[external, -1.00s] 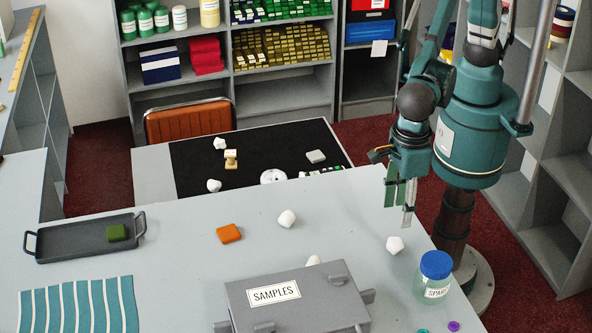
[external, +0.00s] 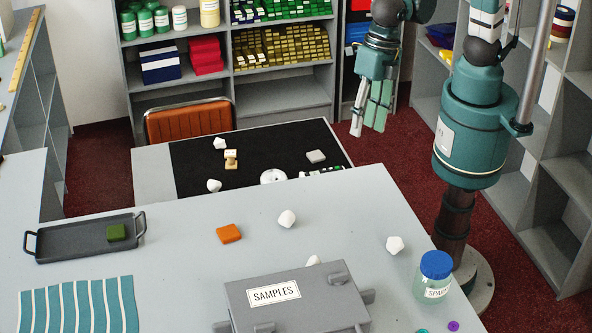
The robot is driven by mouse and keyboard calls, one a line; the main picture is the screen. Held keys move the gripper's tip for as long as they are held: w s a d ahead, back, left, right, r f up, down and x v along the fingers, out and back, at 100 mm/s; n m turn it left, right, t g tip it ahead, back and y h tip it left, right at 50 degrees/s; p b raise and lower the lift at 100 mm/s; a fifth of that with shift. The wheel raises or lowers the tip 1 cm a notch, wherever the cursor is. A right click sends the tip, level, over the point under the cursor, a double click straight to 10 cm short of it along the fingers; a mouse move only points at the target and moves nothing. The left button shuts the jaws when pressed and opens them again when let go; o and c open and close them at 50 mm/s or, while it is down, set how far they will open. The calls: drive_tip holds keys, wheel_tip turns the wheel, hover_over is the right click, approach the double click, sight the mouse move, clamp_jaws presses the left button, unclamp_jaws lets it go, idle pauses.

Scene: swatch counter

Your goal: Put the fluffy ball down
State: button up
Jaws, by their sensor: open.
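My gripper (external: 368,128) hangs at the upper right, in the air near the far edge of the black mat (external: 270,150). Its fingers are apart and nothing shows between them. No thing in view looks clearly fluffy. Small white faceted lumps lie on the grey counter: one near the middle (external: 287,219), one at the right (external: 395,244), and one partly hidden behind the samples box (external: 314,261). Two similar white lumps, one at the back (external: 220,143) and one nearer (external: 214,186), lie on the black mat. I cannot tell whether any is the ball.
The grey samples box (external: 345,305) stands at the front. A blue-lidded jar (external: 434,285) stands right of it. A dark tray (external: 70,250) holds a green block (external: 116,232). An orange block (external: 229,234) and a striped cloth (external: 80,308) lie on the counter. The counter's right side has bare room.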

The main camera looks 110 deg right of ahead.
drive_tip(key=s+d+r+m+t, duration=0.1)
drive_tip(key=s+d+m, duration=0.4)
drive_tip(key=d+m, duration=0.3)
drive_tip(key=s+d+r+m+t, duration=0.2)
drive_tip(key=s+d+m, duration=0.4)
drive_tip(key=d, duration=0.8)
drive_tip(key=s+d+r+m+t+h, duration=0.1)
drive_tip(key=s+d+m+t, duration=0.1)
drive_tip(key=s+d+m, duration=0.4)
drive_tip(key=d+m, duration=0.4)
drive_tip(key=d, duration=0.1)
drive_tip(key=shift+d+r, duration=0.15)
drive_tip(key=shift+d, duration=0.25)
drive_tip(key=shift+o, duration=0.5)
drive_tip(key=shift+w, duration=0.15)
